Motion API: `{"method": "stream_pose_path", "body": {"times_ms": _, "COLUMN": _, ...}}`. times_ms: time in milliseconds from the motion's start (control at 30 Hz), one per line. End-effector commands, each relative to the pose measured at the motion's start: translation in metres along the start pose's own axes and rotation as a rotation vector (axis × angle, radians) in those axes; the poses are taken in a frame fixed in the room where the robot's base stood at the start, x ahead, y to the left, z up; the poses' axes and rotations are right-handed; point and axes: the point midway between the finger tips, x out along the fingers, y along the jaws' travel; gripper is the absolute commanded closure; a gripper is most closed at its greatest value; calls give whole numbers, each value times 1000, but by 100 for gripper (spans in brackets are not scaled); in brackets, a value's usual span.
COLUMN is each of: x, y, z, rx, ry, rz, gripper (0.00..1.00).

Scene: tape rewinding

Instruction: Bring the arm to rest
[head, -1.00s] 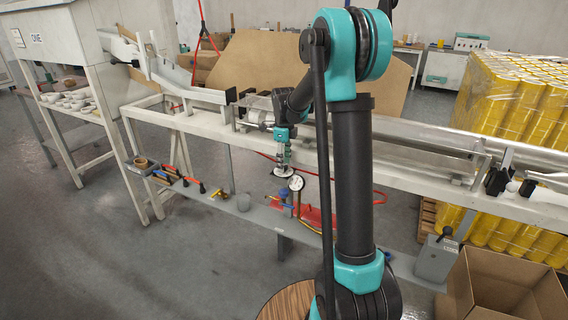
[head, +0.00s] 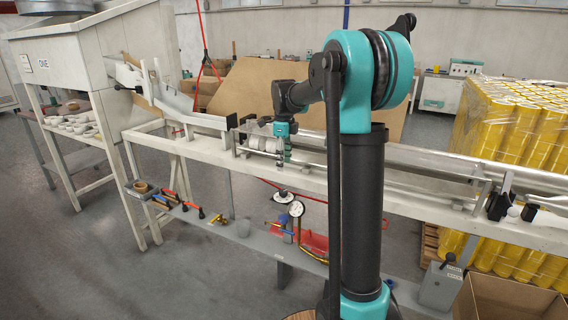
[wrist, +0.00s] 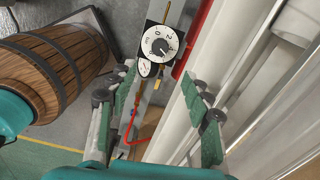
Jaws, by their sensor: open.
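My arm stands in the right half of the head view, bent at its teal elbow (head: 367,82), with the forearm pointing left and away. My gripper (head: 286,156) hangs below the teal wrist, in front of the long white bench frame (head: 400,205). In the wrist view my gripper (wrist: 160,84) has its two green-padded fingers wide apart, with nothing between the pads. A round dial gauge (wrist: 160,43) shows beyond the fingertips; it also shows below the gripper in the head view (head: 296,208).
A wooden barrel (wrist: 60,68) is close on the left in the wrist view. A lower shelf (head: 215,232) holds tools. A cardboard box (head: 510,300) and wrapped yellow rolls (head: 515,125) are at right. Open floor (head: 110,270) lies at front left.

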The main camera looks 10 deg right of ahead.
Motion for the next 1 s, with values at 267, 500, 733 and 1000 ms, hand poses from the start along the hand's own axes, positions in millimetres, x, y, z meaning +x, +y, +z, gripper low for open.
{"method": "stream_pose_path", "body": {"times_ms": 267, "x": 8, "y": 15, "z": -14, "rx": -136, "ry": -12, "rz": -20, "gripper": 50}}
{"method": "stream_pose_path", "body": {"times_ms": 500, "x": 42, "y": 67, "z": -61, "rx": -627, "ry": -31, "rz": -110, "gripper": 50}}
{"method": "stream_pose_path", "body": {"times_ms": 733, "x": 82, "y": 126, "z": -109, "rx": -1136, "ry": 1, "rz": -216, "gripper": 50}}
{"method": "stream_pose_path", "body": {"times_ms": 1000, "x": 136, "y": 200, "z": -163, "rx": -1708, "ry": 108, "rz": -331, "gripper": 50}}
